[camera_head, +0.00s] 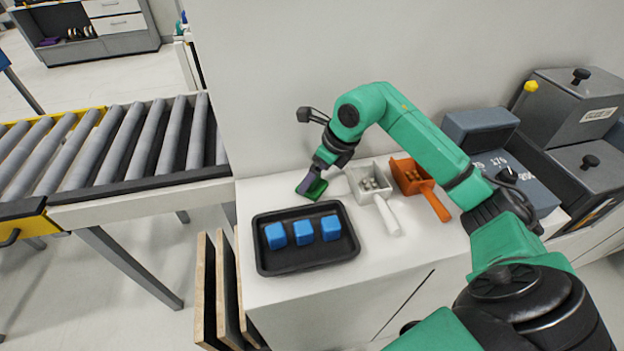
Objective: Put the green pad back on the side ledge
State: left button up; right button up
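The green pad (317,190) is on or just above the white counter, behind the black tray. My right gripper (310,183) points down at it, with a dark purple-grey part against the pad's left side. The fingers are small and partly hidden by the wrist, so I cannot tell whether they are closed on the pad or whether the pad touches the counter. My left gripper is out of view. I cannot tell which surface is the side ledge.
The black tray (262,264) holds three blue cubes (303,232). A white scoop (386,212) and an orange scoop (436,204) lie to the right. Grey bins (573,103) stand further right. A roller conveyor (110,150) is at left, with upright boards (206,290) below.

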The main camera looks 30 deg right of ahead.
jog(key=b+v, duration=0.1)
jog(key=v, duration=0.8)
jog(key=shift+r, duration=0.25)
jog(key=shift+s+f, duration=0.1)
